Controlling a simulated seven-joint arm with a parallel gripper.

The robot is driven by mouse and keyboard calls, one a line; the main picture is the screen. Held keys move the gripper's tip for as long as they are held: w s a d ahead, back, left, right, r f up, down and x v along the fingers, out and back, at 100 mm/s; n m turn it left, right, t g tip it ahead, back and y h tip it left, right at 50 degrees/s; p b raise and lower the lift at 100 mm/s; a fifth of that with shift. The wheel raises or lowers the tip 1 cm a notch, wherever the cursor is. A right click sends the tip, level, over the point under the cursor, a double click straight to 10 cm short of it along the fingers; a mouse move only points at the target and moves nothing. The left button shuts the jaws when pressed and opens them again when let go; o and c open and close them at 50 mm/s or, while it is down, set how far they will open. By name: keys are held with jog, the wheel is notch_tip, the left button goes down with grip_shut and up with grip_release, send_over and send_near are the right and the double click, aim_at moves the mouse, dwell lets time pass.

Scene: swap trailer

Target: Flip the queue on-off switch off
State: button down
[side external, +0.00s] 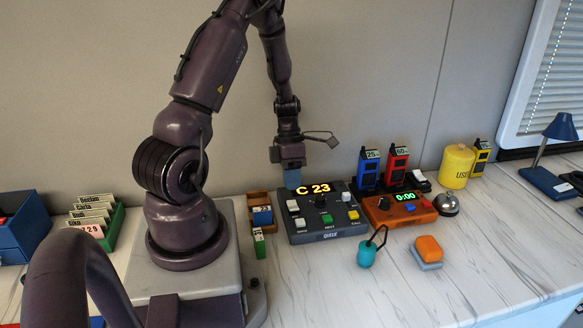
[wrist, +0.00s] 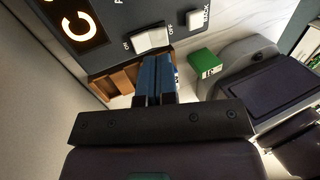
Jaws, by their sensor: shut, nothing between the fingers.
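The queue box (side external: 318,236) is dark grey and sits on the counter, its display (side external: 320,188) lit with "C 23". In the wrist view, its white on-off switch (wrist: 151,40) lies between the labels ON on the left and OFF on the right; it also shows near the box's left edge in the side view (side external: 293,205). I cannot tell which end of the switch is pressed down. My gripper (side external: 293,186) points down above the box's back left corner. In the wrist view its blue fingers (wrist: 156,62) are shut and empty, close to the switch. I cannot tell whether they touch.
A wooden tray (wrist: 103,86) and a green block (wrist: 205,64) are left of the box in the side view. An orange device (side external: 398,212) with a green display stands to its right, with blue (side external: 367,168) and red (side external: 396,163) handsets behind.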

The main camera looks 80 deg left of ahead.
aim_at(292, 203)
jog(key=shift+x, duration=2.25)
jog(key=shift+d+f+y, duration=0.1)
jog(key=shift+f+y, duration=0.1)
jog(key=shift+y, duration=0.1)
jog(key=shift+a+r, duration=0.1)
jog(key=shift+a, duration=0.95)
jog(key=v, duration=0.9)
jog(key=shift+r, duration=0.4)
